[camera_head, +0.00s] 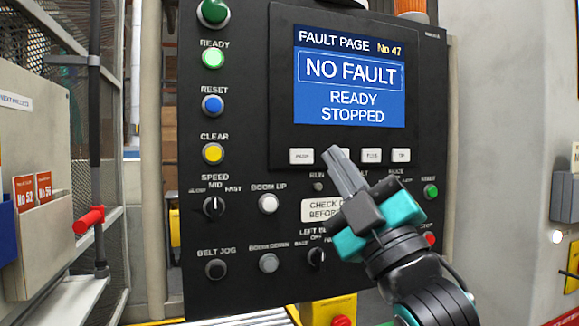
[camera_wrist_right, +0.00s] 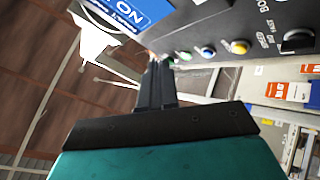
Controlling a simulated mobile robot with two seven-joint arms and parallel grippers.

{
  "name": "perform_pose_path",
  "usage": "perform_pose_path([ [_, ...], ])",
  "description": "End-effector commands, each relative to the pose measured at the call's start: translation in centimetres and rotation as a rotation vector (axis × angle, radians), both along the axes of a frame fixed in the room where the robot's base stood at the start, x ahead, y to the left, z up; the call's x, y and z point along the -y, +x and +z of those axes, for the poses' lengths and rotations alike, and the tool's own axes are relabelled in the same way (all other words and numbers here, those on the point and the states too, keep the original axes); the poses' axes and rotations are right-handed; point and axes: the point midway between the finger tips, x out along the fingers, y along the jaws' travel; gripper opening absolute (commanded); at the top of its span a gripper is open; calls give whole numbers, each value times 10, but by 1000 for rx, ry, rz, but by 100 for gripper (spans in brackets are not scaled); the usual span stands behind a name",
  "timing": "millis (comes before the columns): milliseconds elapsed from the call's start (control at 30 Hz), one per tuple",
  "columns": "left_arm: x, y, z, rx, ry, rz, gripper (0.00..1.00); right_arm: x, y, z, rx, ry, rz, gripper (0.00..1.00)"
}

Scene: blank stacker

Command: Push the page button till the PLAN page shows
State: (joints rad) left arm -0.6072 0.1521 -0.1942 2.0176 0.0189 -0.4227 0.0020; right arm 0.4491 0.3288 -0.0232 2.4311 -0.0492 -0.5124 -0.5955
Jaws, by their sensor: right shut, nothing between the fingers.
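The screen (camera_head: 349,83) on the black control panel shows a blue FAULT PAGE, No 47, with NO FAULT, READY, STOPPED. A row of white buttons runs under it: the leftmost (camera_head: 301,156), a second one (camera_head: 343,154) partly behind my fingers, a third (camera_head: 371,156) and a fourth (camera_head: 401,155). Their small labels are hard to read, so I cannot tell which is the page button. My right gripper (camera_head: 334,153) is shut and empty, its tips in front of the second button; contact is unclear. Its fingers (camera_wrist_right: 157,75) also show in the right wrist view. My left gripper is out of view.
Green (camera_head: 212,58), blue (camera_head: 212,104) and yellow (camera_head: 213,153) buttons line the panel's left side. Knobs and BOOM buttons sit lower. A white CHECK label (camera_head: 320,210) is partly covered by my gripper. A red-handled lever (camera_head: 90,219) stands left of the panel.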

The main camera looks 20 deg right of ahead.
Motion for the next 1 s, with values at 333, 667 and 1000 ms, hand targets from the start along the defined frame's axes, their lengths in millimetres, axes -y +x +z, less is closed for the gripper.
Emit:
perform_pose_path([
  [333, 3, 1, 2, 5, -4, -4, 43, 1, -1, 1, 8, -19, -24, 0],
  [667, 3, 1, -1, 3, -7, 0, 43, 3, 20, 0, 6, -15, -24, 0],
  [1000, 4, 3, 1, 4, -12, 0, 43, 5, 67, 1, 6, -16, -22, 0],
])
